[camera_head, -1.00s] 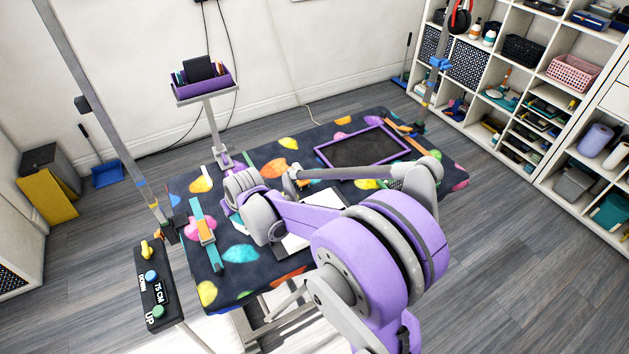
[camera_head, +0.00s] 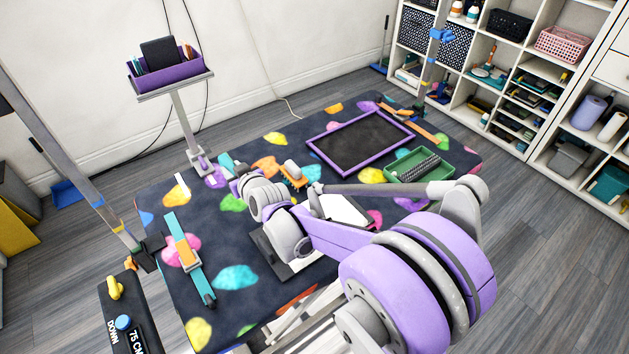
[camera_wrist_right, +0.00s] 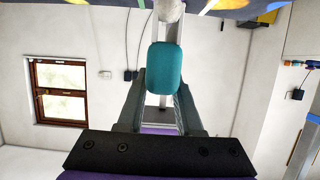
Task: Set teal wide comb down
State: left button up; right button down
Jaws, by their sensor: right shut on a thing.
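The teal wide comb (camera_wrist_right: 166,68) shows in the right wrist view as a rounded teal piece between my right fingers. My right gripper (camera_wrist_right: 158,95) is shut on it. In the head view a small teal part of the comb (camera_head: 226,162) shows at the tip of my right gripper (camera_head: 235,171), over the far left part of the patterned grooming table (camera_head: 240,300), near the base of the caddy post. Most of the comb is hidden, and I cannot tell whether it touches the table. My left gripper is not in view.
A purple caddy (camera_head: 168,70) with several tools stands on a post. A purple-rimmed black tray (camera_head: 313,147), a green tray (camera_head: 452,174) and an orange brush (camera_head: 293,174) are on the table. A teal-and-orange strap-like item (camera_head: 188,262) lies at left. Table between is partly clear.

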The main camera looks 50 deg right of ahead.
jog(key=shift+w+f, duration=0.25)
jog(key=shift+f, duration=0.35)
notch_tip(320, 180, down, 10)
jog(key=shift+r+b, duration=0.1)
jog(key=shift+b, duration=1.1)
jog(key=shift+f, duration=0.2)
jog(key=c, duration=0.6)
grip_release()
jog(key=shift+r, duration=0.1)
jog(key=shift+r, duration=0.1)
